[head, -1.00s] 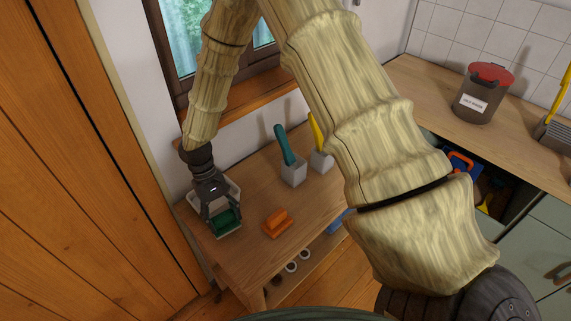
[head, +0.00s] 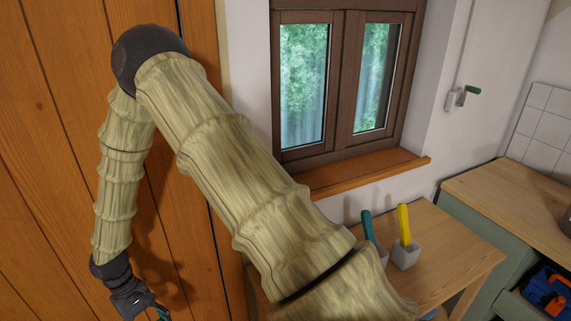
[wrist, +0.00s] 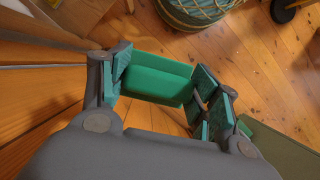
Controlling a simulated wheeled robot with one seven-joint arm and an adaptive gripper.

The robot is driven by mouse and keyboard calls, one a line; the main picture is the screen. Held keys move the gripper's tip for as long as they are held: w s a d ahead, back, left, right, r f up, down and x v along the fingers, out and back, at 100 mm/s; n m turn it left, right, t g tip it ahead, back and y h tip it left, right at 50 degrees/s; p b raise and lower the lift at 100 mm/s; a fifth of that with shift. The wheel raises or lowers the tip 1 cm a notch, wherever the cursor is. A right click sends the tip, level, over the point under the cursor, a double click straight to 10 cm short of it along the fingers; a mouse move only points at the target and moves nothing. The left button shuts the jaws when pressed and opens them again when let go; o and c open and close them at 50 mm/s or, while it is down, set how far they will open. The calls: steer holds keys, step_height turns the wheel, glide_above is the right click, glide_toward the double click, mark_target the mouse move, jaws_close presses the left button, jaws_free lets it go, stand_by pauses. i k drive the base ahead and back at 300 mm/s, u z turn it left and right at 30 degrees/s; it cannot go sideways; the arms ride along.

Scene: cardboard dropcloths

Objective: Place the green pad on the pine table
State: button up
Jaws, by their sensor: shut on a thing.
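The green pad (wrist: 158,76) is held between the fingers of my gripper (wrist: 162,92) in the wrist view, with wooden floor below it. In the head view my gripper (head: 135,303) hangs at the lower left, in front of the orange-brown wood panelling; its fingertips and most of the pad are cut off by the bottom edge. A light wooden table (head: 455,245) stands under the window at the lower right, away from my gripper. I cannot tell whether this is the pine table. My arm hides its left part.
A teal-handled tool (head: 367,225) and a yellow-handled tool (head: 404,222) in a grey holder (head: 405,255) stand on the table. A counter (head: 525,200) is at the right. A round woven basket (wrist: 205,8) sits on the floor in the wrist view.

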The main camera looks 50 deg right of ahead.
mark_target(440, 236)
steer(key=u, duration=1.5)
steer(key=k, duration=2.35)
steer(key=z, duration=1.95)
